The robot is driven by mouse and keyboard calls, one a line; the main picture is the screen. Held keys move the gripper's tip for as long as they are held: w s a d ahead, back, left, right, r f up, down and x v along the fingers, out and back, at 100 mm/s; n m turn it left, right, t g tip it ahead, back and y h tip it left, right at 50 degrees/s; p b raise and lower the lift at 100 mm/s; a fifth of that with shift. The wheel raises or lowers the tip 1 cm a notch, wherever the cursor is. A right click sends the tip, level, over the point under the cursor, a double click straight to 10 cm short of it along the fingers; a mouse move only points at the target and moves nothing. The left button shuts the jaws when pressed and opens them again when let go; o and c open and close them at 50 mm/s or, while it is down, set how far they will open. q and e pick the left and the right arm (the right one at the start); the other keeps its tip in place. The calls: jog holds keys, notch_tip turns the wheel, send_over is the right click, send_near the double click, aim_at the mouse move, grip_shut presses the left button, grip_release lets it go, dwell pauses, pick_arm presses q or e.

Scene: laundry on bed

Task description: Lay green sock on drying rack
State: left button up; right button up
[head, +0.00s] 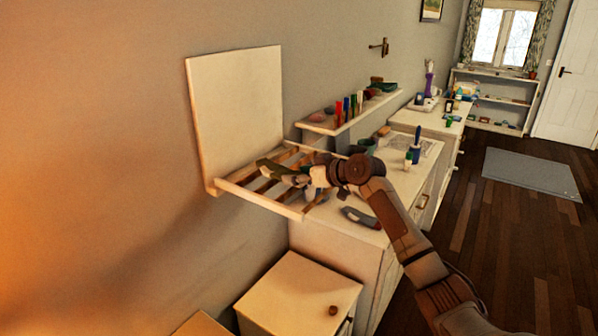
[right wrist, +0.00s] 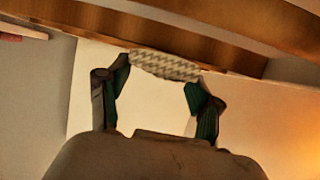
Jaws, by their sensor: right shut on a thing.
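The drying rack (head: 258,198) is a pale wall frame with wooden slats, folded down below an upright white panel (head: 236,118). My right gripper (head: 302,180) reaches over its slats from the right. It is shut on the green sock (head: 273,168), which looks olive green and extends left over the slats. In the right wrist view, a zigzag-patterned strip of cloth (right wrist: 165,65) spans the two fingertips, close to a wooden bar (right wrist: 170,38). I cannot tell whether the sock touches the slats. My left gripper is not in view.
A white dresser (head: 345,235) stands below the rack, with a grey-blue item (head: 361,217) on top. A wall shelf (head: 350,118) with colourful bottles is just right of the rack. A lower cabinet (head: 298,290) stands in front. Floor at the right is clear around a grey rug (head: 530,174).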

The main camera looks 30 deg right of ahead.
jog(key=shift+f, duration=0.15)
jog(key=o, duration=0.9)
pick_arm(q)
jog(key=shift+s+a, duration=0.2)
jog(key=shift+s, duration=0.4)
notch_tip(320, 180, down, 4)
jog(key=b, duration=0.4)
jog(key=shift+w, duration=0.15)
pick_arm(e)
jog(key=v, duration=1.2)
jog(key=shift+f, duration=0.1)
